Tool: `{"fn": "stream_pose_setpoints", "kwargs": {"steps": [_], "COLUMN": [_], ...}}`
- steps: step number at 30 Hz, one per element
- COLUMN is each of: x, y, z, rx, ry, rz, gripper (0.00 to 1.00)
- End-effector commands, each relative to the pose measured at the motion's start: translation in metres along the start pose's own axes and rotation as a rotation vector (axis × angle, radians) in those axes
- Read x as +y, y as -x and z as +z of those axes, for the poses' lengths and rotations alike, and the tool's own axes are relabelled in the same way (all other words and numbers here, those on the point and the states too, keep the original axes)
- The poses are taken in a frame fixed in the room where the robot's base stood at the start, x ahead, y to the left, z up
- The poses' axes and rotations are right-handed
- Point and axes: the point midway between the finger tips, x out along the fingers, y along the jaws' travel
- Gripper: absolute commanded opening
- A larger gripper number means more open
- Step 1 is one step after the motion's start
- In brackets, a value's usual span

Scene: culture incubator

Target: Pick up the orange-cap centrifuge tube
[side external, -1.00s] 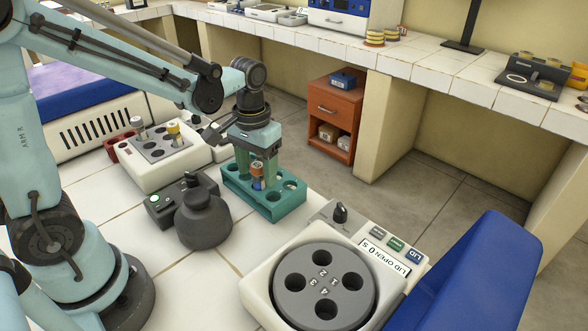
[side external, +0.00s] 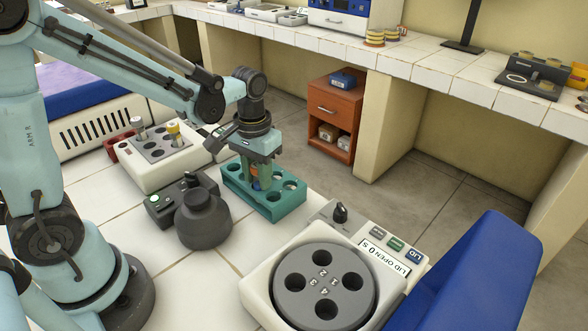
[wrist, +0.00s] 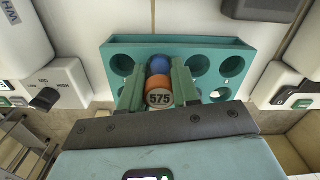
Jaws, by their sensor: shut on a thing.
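The orange-cap centrifuge tube (wrist: 158,83) stands in the teal rack (wrist: 268,57), its cap top marked 575 in the wrist view. Its body is hidden in the rack and behind the fingers. My gripper (wrist: 159,88) points down, with one green finger on each side of the orange cap, shut on it. A blue-capped tube (wrist: 160,63) sits just beyond it in the wrist view. In the side view, my gripper (side external: 262,180) is low over the rack (side external: 285,209), and a bit of the orange cap (side external: 255,185) shows between the fingers.
A centrifuge (side external: 322,284) with an open blue lid (side external: 478,265) and an empty-looking rotor stands at the front right. A dark round-bodied device (side external: 203,218) stands left of the rack. A white block (side external: 160,165) with wells and two tubes is behind it.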

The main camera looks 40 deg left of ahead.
Motion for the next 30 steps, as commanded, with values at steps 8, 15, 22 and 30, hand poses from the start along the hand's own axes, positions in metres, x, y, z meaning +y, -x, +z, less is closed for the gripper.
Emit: {"fn": "stream_pose_setpoints", "kwargs": {"steps": [8, 15, 22, 30], "x": [0.0, 0.0, 0.0, 0.0], "y": [0.007, 0.029, 0.056, 0.086], "z": [0.0, 0.0, 0.0, 0.0], "rx": [0.0, 0.0, 0.0, 0.0], "ry": [0.0, 0.0, 0.0, 0.0], "rz": [0.0, 0.0, 0.0, 0.0], "gripper": [0.01, 0.01, 0.01, 0.01]}}
